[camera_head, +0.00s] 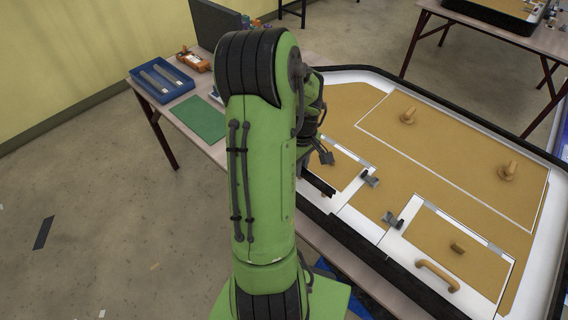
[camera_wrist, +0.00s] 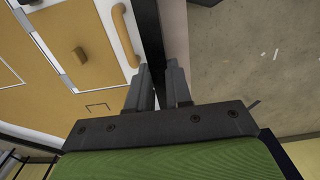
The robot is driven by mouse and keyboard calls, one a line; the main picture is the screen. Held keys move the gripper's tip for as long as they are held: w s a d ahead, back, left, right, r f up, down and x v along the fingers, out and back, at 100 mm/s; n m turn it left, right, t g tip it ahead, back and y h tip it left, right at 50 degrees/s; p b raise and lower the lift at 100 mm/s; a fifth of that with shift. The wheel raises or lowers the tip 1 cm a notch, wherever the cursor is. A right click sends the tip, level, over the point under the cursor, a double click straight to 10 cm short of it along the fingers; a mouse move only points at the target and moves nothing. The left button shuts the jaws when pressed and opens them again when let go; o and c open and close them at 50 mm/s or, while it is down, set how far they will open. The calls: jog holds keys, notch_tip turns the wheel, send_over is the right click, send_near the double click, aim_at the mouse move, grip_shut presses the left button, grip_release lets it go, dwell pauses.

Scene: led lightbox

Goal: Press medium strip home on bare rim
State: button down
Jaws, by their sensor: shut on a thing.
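My gripper (camera_wrist: 160,85) points at the front side of the lightbox in the wrist view. A short dark bar beside the arm, just above the front rim, may be part of the same strip. The lightbox's pale rim (camera_head: 395,246) shows beside its black outer edge. I cannot tell whether the strip touches the rim.
Tan panels with knobs and a wooden handle (camera_head: 437,275) are on the lightbox. Small grey clips (camera_head: 370,179) stick up near the front. A blue tray (camera_head: 161,80) with pale strips and a green mat (camera_head: 200,119) lie on the table at left. Open floor lies beyond.

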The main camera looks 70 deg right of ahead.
aim_at(298, 190)
jog(key=shift+f, duration=0.1)
notch_tip(298, 190, down, 8)
jog(key=b, duration=0.7)
jog(key=shift+b, duration=0.3)
jog(key=shift+f, duration=0.1)
dwell(0.6)
jog(key=shift+f+b, duration=0.3)
jog(key=shift+b, duration=0.2)
jog(key=shift+f+b, duration=0.85)
jog(key=shift+f, duration=0.1)
jog(key=c, duration=1)
grip_release()
jog(key=shift+o, duration=0.2)
